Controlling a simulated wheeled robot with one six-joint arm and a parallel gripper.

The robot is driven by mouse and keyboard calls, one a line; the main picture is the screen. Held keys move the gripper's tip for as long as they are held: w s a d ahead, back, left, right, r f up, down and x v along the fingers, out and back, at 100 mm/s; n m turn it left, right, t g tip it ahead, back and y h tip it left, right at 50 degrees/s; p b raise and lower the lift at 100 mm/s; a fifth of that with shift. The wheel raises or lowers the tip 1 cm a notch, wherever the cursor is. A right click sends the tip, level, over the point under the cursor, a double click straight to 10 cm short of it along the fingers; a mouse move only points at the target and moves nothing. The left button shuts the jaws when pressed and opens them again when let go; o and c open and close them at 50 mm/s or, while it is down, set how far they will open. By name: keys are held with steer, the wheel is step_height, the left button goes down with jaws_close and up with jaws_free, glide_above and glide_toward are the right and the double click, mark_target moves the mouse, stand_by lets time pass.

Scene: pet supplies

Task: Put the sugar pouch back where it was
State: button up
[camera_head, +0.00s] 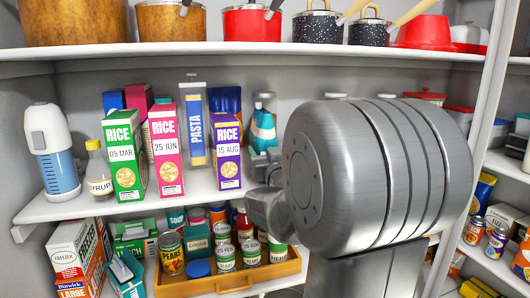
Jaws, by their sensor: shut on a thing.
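A teal and white pouch (263,126) stands upright at the middle shelf, right of the purple rice box. I take it as the sugar pouch, though I cannot read its label. My gripper (262,163) is at its lower part, shut on it. The fingertips are small and partly hidden, and my large grey arm covers the shelf to the right. I cannot tell whether the pouch's base touches the shelf (90,207).
Green (124,153), pink (166,149) and purple (227,150) rice boxes stand left of the pouch, with a pasta pack (194,122) behind. A syrup bottle (98,170) and flask (52,150) are far left. Pots line the shelf above; a wooden tray (228,283) of cans is below.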

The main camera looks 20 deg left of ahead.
steer(key=o, duration=0.6)
steer(key=shift+f, duration=0.2)
steer(key=o, duration=0.5)
steer(key=shift+r, duration=0.1)
steer(key=shift+r, duration=0.2)
steer(key=b+v, duration=0.3)
steer(key=v, duration=0.9)
steer(key=shift+f+b, duration=0.1)
steer(key=shift+b, duration=0.2)
